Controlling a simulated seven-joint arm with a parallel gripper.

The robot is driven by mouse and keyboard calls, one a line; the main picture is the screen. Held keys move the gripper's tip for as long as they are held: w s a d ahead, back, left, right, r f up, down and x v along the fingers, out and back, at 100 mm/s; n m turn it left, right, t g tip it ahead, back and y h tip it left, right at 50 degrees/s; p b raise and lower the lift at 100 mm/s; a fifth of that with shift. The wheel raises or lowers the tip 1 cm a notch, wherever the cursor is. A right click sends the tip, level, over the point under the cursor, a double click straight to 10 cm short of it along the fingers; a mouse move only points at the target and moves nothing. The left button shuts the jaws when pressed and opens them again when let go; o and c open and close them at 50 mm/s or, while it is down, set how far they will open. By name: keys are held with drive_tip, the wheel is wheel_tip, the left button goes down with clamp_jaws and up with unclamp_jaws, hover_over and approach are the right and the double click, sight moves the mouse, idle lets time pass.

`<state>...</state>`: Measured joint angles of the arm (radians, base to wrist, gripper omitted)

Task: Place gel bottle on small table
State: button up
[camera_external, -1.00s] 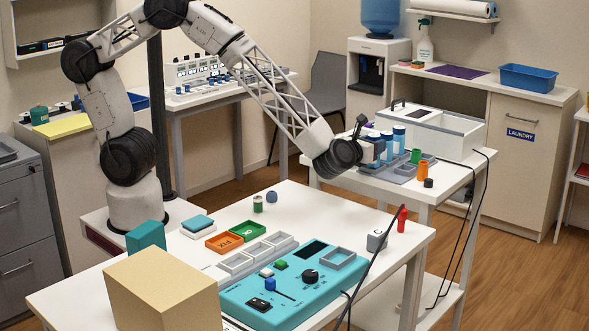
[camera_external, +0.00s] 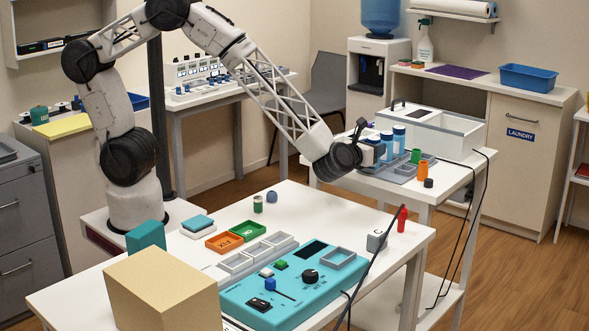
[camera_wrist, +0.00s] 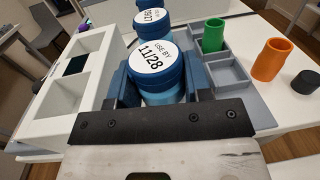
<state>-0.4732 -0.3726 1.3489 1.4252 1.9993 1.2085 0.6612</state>
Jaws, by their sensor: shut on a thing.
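A blue bottle with a round white cap label reading "USE BY 11/28" (camera_wrist: 155,58) stands between my fingers in the wrist view; I take it for the gel bottle. My gripper (camera_wrist: 160,88) is shut on it. In the external view my gripper (camera_external: 373,152) is at the left end of the grey tray (camera_external: 402,173) on the white table at the back right (camera_external: 447,183). Most of the held bottle is hidden by my wrist and fingers. I cannot tell whether its base touches the tray. Which table is the small table is not clear.
Other blue bottles (camera_external: 398,137) stand close behind the held one. A green cup (camera_external: 415,156), an orange cup (camera_external: 422,169) and a black cap (camera_external: 428,183) are to the right. A white box (camera_external: 460,135) stands behind. The front table (camera_external: 330,215) has some clear surface.

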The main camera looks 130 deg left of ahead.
drive_tip(key=o, duration=1.1)
drive_tip(key=shift+f, duration=0.1)
drive_tip(key=shift+d, duration=0.15)
drive_tip(key=shift+s+d, duration=0.15)
drive_tip(key=shift+d, duration=1.75)
drive_tip(key=shift+s+d, duration=0.15)
drive_tip(key=shift+d, duration=1.7)
